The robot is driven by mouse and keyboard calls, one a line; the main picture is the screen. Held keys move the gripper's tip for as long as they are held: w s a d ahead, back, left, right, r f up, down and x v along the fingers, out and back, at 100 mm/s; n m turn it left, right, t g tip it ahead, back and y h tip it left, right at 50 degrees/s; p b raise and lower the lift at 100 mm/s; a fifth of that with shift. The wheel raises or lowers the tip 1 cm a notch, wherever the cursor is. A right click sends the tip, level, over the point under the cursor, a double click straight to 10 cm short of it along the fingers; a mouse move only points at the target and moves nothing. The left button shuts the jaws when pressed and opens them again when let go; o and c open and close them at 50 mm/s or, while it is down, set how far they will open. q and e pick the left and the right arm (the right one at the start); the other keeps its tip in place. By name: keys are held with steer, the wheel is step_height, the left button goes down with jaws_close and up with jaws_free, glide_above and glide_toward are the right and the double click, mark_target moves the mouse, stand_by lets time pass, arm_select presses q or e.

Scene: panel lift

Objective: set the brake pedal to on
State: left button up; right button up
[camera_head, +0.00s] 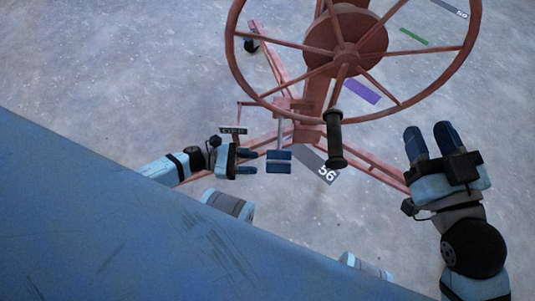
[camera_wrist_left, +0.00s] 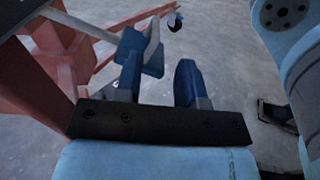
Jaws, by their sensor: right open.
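The brake pedal (camera_head: 279,167) is a blue plate on a grey stem, low on the red panel lift (camera_head: 315,90). A small dark sign (camera_head: 233,130) beside it seems to read OFF. My left gripper (camera_head: 252,162) is just left of the pedal, with its two fingers apart and pointing towards it. In the left wrist view, the blue pedal (camera_wrist_left: 152,55) shows beyond the left finger of the gripper (camera_wrist_left: 160,85); I cannot tell whether they touch. Nothing shows between the fingers. My right gripper (camera_head: 430,141) is open and empty, well to the right.
The lift's large red handwheel (camera_head: 345,50) with its black handle (camera_head: 334,138) overhangs the pedal area. Red legs (camera_head: 365,168) spread over the grey floor (camera_head: 130,60). Floor markings include a grey label reading 56 (camera_head: 326,173) and a purple strip (camera_head: 362,92).

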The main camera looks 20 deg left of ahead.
arm_select(q)
steer(key=p+v, duration=0.1)
steer(key=v, duration=0.6)
steer(key=shift+a+r, duration=0.15)
steer(key=shift+r, duration=0.15)
arm_select(e)
steer(key=shift+s+a+f+m+g, duration=0.1)
steer(key=shift+s+f+m+g, duration=0.1)
steer(key=shift+s+m, duration=0.2)
steer(key=shift+s+a+f+m+g, duration=0.1)
steer(key=shift+s+m+g, duration=0.1)
steer(key=shift+s+m, duration=0.15)
steer(key=shift+w+r, duration=0.1)
steer(key=shift+r, duration=0.1)
